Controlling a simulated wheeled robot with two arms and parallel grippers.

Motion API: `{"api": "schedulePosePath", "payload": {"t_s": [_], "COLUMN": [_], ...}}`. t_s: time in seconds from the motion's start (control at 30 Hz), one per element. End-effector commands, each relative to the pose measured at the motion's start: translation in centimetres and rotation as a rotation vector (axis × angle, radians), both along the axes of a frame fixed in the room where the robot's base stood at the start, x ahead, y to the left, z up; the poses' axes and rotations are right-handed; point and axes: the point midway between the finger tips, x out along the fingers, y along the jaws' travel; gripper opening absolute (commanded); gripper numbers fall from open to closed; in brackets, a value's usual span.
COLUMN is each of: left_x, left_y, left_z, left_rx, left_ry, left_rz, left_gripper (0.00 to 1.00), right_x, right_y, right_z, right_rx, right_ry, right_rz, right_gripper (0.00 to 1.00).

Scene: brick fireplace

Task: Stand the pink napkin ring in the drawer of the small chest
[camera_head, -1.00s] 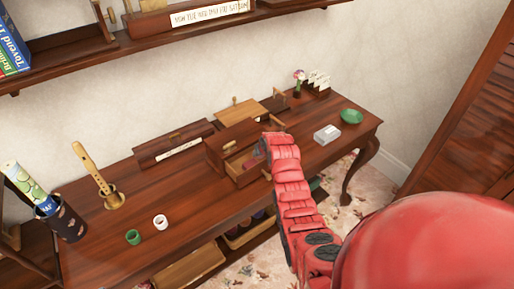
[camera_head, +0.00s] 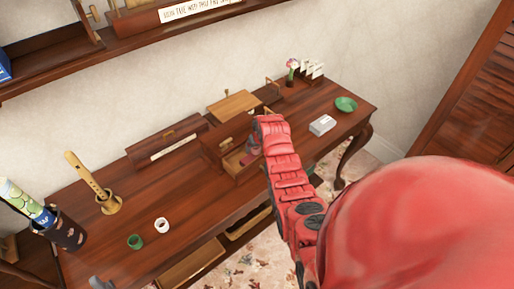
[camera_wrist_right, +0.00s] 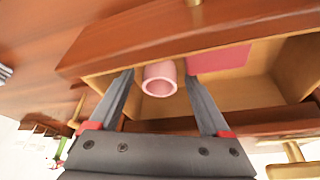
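The pink napkin ring (camera_wrist_right: 160,79) is in the open drawer (camera_wrist_right: 262,92) of the small chest (camera_head: 214,142), seen in the right wrist view with one open end toward the camera. My right gripper (camera_wrist_right: 160,76) reaches into the drawer. Its fingers are on both sides of the ring, with a visible gap on each side. Whether the ring rests on the drawer floor is hard to tell. A flat pink thing (camera_wrist_right: 220,59) is also in the drawer. A grey tip at the bottom left of the head view looks like my left gripper (camera_head: 101,284); its fingers cannot be made out.
On the desk are a white ring (camera_head: 162,225), a green ring (camera_head: 135,242), a wooden recorder in a stand (camera_head: 110,204), a long dark box (camera_head: 168,144), a white box (camera_head: 322,125) and a green dish (camera_head: 346,104). A shelf (camera_head: 120,48) runs above.

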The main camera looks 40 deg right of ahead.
Motion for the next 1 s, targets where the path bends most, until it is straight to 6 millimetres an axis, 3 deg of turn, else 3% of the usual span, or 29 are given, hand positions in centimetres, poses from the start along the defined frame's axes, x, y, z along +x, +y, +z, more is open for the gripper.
{"api": "schedulePosePath", "payload": {"t_s": [0.3, 0.47, 0.67, 1.0], "left_x": [0.0, 0.0, 0.0, 0.0], "left_y": [0.0, 0.0, 0.0, 0.0], "left_z": [0.6, -0.1, -0.9, -2.6], "left_rx": [0.0, 0.0, 0.0, 0.0], "left_ry": [0.0, 0.0, 0.0, 0.0], "left_rz": [0.0, 0.0, 0.0, 0.0], "left_gripper": [0.5, 0.5, 0.5, 0.5], "right_x": [0.0, -0.2, -1.2, -3.1], "right_y": [0.0, 0.0, 0.3, 0.8], "right_z": [0.7, 1.3, 3.4, 8.5], "right_rx": [0.0, -0.001, -0.003, -0.004], "right_ry": [-0.001, -0.004, -0.004, -0.008], "right_rz": [0.0, -0.001, 0.001, -0.001], "right_gripper": [0.81, 0.81, 0.81, 0.81]}}
